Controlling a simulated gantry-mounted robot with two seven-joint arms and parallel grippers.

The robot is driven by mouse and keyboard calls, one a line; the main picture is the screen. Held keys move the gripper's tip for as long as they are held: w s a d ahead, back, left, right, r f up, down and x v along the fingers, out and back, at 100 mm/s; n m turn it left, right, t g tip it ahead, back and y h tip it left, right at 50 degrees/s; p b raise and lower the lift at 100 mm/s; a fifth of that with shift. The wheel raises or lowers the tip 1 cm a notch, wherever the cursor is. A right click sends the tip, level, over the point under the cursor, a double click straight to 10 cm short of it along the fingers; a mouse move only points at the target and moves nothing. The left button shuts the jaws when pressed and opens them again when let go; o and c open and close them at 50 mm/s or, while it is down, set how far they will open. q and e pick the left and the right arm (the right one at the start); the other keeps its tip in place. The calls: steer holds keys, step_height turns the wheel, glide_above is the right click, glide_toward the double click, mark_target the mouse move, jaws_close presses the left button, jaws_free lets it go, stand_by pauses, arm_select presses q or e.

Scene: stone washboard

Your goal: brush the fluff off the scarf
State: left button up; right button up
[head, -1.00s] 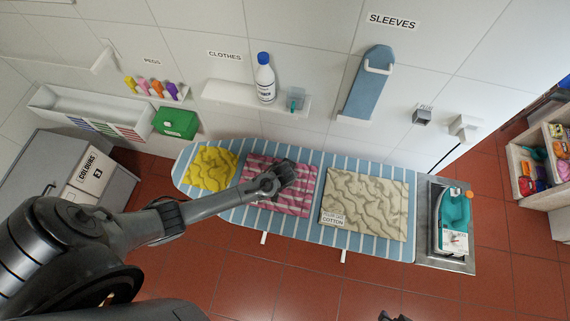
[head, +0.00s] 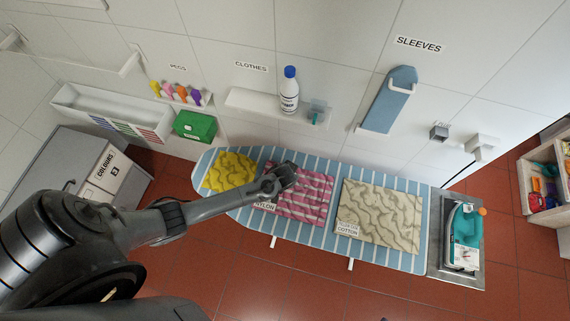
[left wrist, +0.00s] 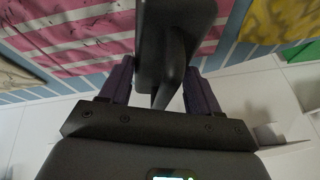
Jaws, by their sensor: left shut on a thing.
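A pink-and-white striped cloth (head: 308,203) with dark wavy marks lies flat on the blue striped ironing board (head: 322,249). A label beside its lower left corner appears to read NYLON. I cannot tell for sure which cloth is the scarf. My left gripper (head: 283,176) is over the upper left part of the pink cloth. In the left wrist view its fingers (left wrist: 160,88) are shut on a dark, smooth object (left wrist: 175,40), perhaps the brush. Its working side is hidden, so I cannot tell whether it touches the cloth, which shows behind it (left wrist: 75,45).
A yellow cloth (head: 230,172) and a beige cloth (head: 380,214) labelled COTTON flank the pink one. A teal iron (head: 466,235) stands at the board's right end. A shelf (head: 250,101) with a white bottle (head: 289,92) is on the wall behind.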

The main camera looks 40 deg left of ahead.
arm_select(q)
step_height(320, 180, up, 4)
steer(key=p, duration=0.3)
steer(key=shift+f, duration=0.25)
steer(key=shift+r, duration=0.9)
